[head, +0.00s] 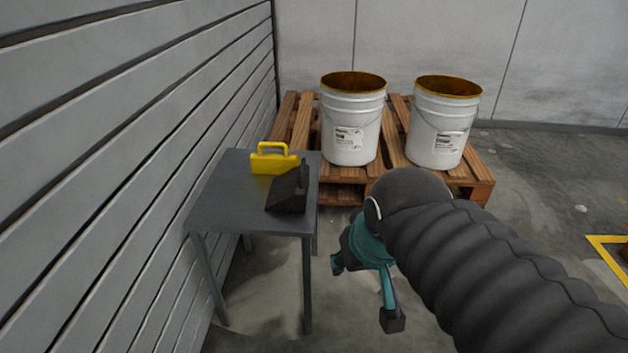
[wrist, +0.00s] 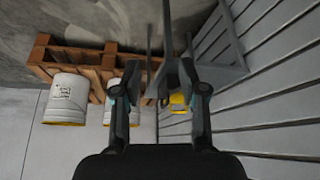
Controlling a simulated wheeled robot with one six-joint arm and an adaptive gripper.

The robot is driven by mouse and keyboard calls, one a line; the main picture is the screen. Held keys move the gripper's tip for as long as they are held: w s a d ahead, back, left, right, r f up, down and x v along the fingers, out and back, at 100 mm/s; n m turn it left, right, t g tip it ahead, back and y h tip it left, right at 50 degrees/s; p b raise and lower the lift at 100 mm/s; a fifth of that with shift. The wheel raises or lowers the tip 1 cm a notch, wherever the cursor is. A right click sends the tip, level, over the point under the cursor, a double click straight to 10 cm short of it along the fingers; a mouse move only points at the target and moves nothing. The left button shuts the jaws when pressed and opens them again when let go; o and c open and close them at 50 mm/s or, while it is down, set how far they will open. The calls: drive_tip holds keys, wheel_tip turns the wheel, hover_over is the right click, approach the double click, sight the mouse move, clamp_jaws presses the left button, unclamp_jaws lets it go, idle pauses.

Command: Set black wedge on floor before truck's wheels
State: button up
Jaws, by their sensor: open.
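The black wedge (head: 288,191) sits on a small grey table (head: 238,208), near its right edge, with its tall end at the back right. My gripper (head: 362,296) is open and empty, right of the table and apart from the wedge, its fingers pointing down and left. In the wrist view my gripper (wrist: 162,88) shows two parted fingers with nothing held between them. Dark shapes lie between the fingers there, but I cannot clearly tell the wedge from the table. No truck or wheels are in view.
A yellow object with a handle (head: 274,163) stands just behind the wedge. A wooden pallet (head: 480,190) behind the table carries two white buckets (head: 352,118). A slatted grey wall (head: 110,170) runs along the left. Concrete floor is open at the right, near a yellow floor line (head: 606,262).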

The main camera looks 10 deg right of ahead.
drive_tip(key=w+r+m, duration=0.1)
drive_tip(key=w+r, duration=0.2)
drive_tip(key=w, duration=0.5)
drive_tip(key=w+r, duration=0.4)
drive_tip(key=w, duration=0.3)
drive_tip(key=m+g+h+p, duration=0.1)
drive_tip(key=m, duration=0.1)
approach(302, 165)
drive_tip(key=x, duration=0.5)
drive_tip(key=shift+s, duration=0.25)
drive_tip(key=shift+w+x, duration=0.2)
drive_tip(key=shift+x, duration=2.8)
drive_tip(key=shift+r, duration=0.15)
clamp_jaws()
